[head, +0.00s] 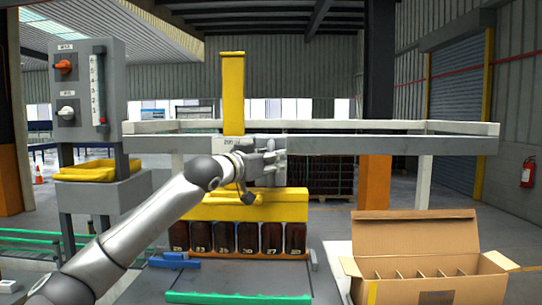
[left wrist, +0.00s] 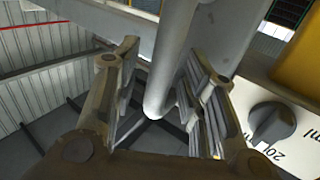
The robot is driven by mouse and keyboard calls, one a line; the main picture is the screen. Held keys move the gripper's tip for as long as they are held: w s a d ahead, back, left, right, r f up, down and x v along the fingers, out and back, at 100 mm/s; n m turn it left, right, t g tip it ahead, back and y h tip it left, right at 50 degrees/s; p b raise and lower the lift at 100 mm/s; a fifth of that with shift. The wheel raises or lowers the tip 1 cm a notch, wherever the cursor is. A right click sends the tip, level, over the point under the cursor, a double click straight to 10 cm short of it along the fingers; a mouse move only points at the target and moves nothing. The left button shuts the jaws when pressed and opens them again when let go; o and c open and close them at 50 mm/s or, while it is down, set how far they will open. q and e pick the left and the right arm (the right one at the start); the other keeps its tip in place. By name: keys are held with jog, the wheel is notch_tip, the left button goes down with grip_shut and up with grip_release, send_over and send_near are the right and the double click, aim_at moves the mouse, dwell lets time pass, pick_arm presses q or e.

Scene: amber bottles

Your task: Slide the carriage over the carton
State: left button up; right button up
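The yellow carriage (head: 233,95) has an upright post at the cross rails and a wide yellow head (head: 290,205) below them. A row of amber bottles (head: 270,238) with numbers shows directly under the head. The open carton (head: 415,245), with dividers inside, stands to the right of the carriage, not under it. My left gripper (head: 268,165) is in front of the carriage, below the front rail. In the left wrist view its fingers (left wrist: 165,100) stand on either side of a grey round bar (left wrist: 175,50), with gaps showing. My right gripper is not in view.
The front rail (head: 400,145) runs across above the carton. A grey control post (head: 85,100) with knobs and a yellow tray (head: 90,172) stands at the left. A dial (left wrist: 272,122) sits beside my fingers in the left wrist view. A blue block (head: 175,262) lies left of the bottles.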

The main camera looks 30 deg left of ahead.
pick_arm(q)
grip_shut()
dwell(0.3)
jog(key=shift+w, duration=0.1)
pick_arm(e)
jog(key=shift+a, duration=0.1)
